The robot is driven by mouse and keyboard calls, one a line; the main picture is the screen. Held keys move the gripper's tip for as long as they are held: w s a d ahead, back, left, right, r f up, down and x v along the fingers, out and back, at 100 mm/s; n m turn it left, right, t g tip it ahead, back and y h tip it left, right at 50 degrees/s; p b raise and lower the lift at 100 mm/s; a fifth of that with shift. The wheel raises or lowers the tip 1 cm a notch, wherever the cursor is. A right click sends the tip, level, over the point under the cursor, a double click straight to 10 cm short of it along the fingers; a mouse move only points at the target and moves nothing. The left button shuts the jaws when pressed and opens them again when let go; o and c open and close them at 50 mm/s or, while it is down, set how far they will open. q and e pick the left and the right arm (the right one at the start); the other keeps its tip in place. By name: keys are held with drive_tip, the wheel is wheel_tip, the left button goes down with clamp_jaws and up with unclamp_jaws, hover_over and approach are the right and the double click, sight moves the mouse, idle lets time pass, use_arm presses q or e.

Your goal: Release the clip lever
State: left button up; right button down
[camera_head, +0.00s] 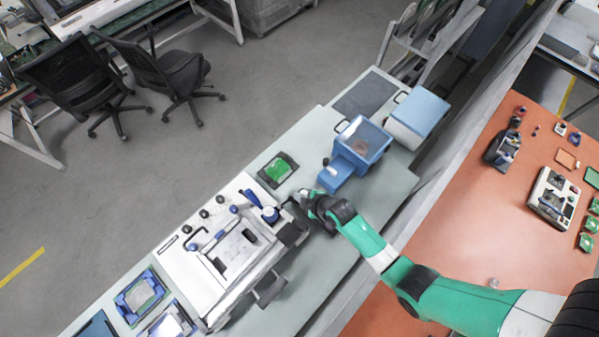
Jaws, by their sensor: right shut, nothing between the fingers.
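A white fixture (182,265) with a grey framed plate (238,254) sits on the light workbench. A blue clip lever (270,214) stands at its upper right corner, and more blue-tipped parts show along its upper left side. My right gripper (287,204) is at the end of the green arm coming from the lower right. It is shut and empty, just right of the blue lever. I cannot tell whether it touches the lever. The black wrist hides part of the bench behind it. My left gripper is not in view.
A green board in a dark tray (279,170) lies above the fixture. A blue machine (358,145) and a blue-topped box (420,112) stand farther up the bench. Blue trays (141,296) lie at lower left. An orange table (470,215) with several parts is at right.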

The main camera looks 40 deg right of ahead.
drive_tip(key=shift+a, duration=0.1)
idle(0.4)
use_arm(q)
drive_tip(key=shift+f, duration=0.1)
use_arm(e)
drive_tip(key=shift+w+a, duration=0.35)
drive_tip(key=shift+a, duration=0.3)
drive_tip(key=shift+s, duration=0.15)
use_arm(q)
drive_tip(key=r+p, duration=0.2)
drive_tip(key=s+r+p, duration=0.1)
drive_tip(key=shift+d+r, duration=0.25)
use_arm(e)
drive_tip(key=s+d+r, duration=0.5)
drive_tip(key=s+r, duration=0.2)
drive_tip(key=s, duration=0.1)
